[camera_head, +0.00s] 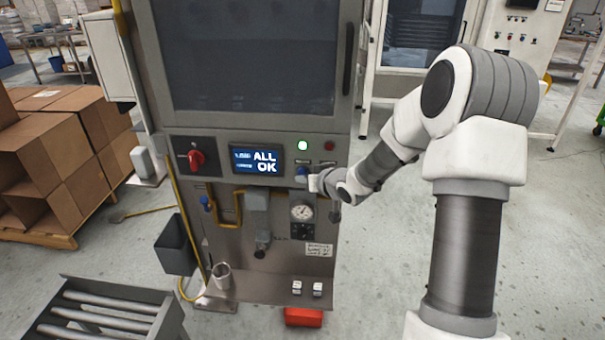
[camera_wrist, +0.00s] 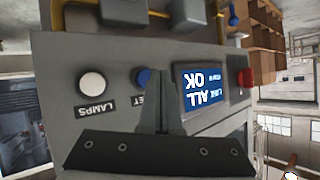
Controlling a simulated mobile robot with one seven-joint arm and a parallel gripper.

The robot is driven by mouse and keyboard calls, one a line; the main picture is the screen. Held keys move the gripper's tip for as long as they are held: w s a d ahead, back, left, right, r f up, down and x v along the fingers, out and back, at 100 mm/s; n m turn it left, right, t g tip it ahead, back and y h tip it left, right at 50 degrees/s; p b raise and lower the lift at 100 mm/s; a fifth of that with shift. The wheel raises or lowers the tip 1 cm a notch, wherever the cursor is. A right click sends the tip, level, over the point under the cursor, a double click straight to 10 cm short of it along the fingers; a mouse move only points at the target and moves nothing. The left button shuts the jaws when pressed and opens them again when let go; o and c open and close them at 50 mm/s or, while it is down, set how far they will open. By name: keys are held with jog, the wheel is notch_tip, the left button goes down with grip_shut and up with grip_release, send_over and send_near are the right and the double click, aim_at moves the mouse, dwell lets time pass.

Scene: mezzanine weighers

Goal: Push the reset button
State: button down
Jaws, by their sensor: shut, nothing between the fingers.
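The blue reset button (camera_wrist: 142,77) is on the grey machine panel, just left of my fingers in the upside-down wrist view. My gripper covers part of its label, leaving only "ET" readable. In the head view the blue button (camera_head: 301,174) shows below the lit green lamp, right at the end of my arm. My gripper (camera_head: 313,182) is shut and empty, close to the panel. The closed fingers (camera_wrist: 163,60) stand between the button and the screen in the wrist view. I cannot tell whether they touch the button or panel.
The screen (camera_head: 257,161) reads "ALL OK". A red rotary switch (camera_head: 196,160) is to its left. A green lamp (camera_head: 303,146) is lit beside a red lamp (camera_head: 329,146). A white button (camera_wrist: 92,85) marked "LAMPS" neighbours the blue one. A gauge (camera_head: 302,212) sits below.

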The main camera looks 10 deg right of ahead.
jog(key=s, duration=0.1)
jog(key=s+a+b, duration=0.1)
jog(key=s, duration=0.2)
jog(key=shift+s+a, duration=0.3)
jog(key=shift+s, duration=0.1)
jog(key=shift+r, duration=0.1)
dwell(0.4)
jog(key=s+d+r+m+g+h, duration=0.1)
jog(key=s+d+r+g+h, duration=0.15)
jog(key=s+r, duration=0.45)
jog(key=s+d+r+g+h, duration=0.1)
jog(key=s+d+r+h, duration=0.3)
jog(key=s, duration=0.5)
jog(key=s+a+r+g+y, duration=0.1)
jog(key=s+a, duration=0.2)
jog(key=s, duration=0.5)
jog(key=s+a+r+g+y, duration=0.1)
jog(key=s+a+r, duration=0.1)
jog(key=s, duration=0.7)
jog(key=shift+s+a+r, duration=0.15)
jog(key=shift+s+a, duration=0.15)
jog(key=shift+a, duration=0.45)
